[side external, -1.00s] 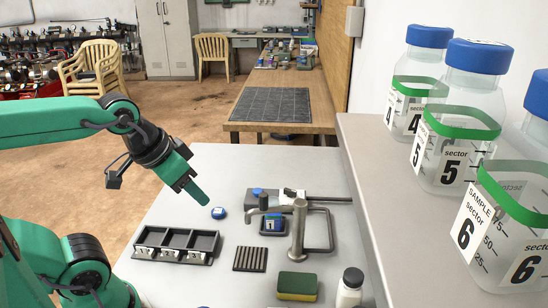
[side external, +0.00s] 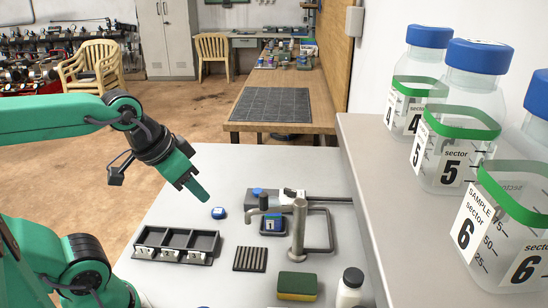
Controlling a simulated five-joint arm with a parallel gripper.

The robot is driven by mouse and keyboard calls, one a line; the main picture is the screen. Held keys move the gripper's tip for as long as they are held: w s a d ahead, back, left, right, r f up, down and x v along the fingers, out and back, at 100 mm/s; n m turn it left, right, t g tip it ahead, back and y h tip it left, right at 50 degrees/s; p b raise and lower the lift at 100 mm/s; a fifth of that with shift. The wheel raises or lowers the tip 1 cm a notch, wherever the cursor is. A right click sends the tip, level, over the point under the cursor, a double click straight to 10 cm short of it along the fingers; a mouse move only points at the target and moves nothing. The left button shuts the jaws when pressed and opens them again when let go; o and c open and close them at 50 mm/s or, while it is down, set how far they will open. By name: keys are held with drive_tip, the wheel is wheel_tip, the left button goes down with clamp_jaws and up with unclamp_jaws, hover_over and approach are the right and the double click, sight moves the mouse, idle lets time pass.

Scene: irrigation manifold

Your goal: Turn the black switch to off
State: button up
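A grey manifold block (side external: 262,203) lies on the light grey table, right of my gripper. It has a blue knob (side external: 257,191) on top and a white fitting (side external: 290,196) with a small dark part on it. I cannot tell for sure whether that dark part is the black switch, nor its setting. My gripper (side external: 199,190) hangs above the table, left of the manifold and clear of it. Its green fingers point down and right and touch nothing. From this side I cannot tell whether they are open or shut.
A metal tap (side external: 298,232) stands before the manifold, near a small bottle labelled 1 (side external: 270,224). A blue cap (side external: 218,212), black three-bay tray (side external: 176,231), ribbed dark mat (side external: 250,259), sponge (side external: 297,284) and white bottle (side external: 349,292) lie around. Sector bottles (side external: 455,120) stand on the right shelf.

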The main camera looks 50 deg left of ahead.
drive_tip(key=w+a+r+m+g, duration=0.1)
drive_tip(key=w+r+m, duration=0.2)
drive_tip(key=w, duration=0.6)
drive_tip(key=m+g, duration=0.5)
drive_tip(key=m, duration=0.6)
hover_over(290, 190)
wheel_tip(290, 190, down, 16)
drive_tip(key=shift+a+r, duration=0.1)
drive_tip(key=shift+r, duration=0.15)
drive_tip(key=shift+f, duration=0.1)
drive_tip(key=shift+f, duration=3.8)
drive_tip(key=shift+c, duration=0.2)
